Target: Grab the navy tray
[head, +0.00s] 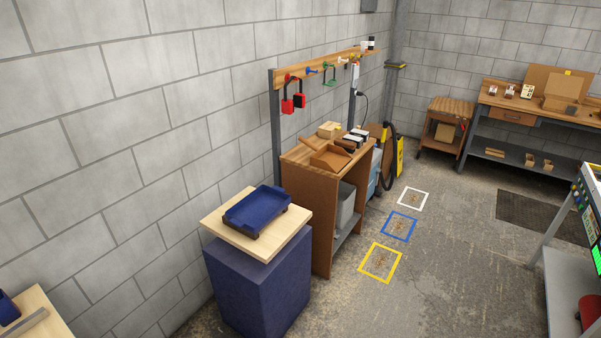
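The navy tray (246,219) is a shallow, open blue tray with raised walls and dark corner parts. It lies on a pale wooden board (221,231) on top of a navy blue pedestal (262,287), left of the middle of the head view. The tray looks empty. Neither of my grippers shows in this view.
Block wall is close on the left. Yellow, blue and white squares mark the open floor. A pale table (42,318) is at bottom left, a machine (571,280) at right.

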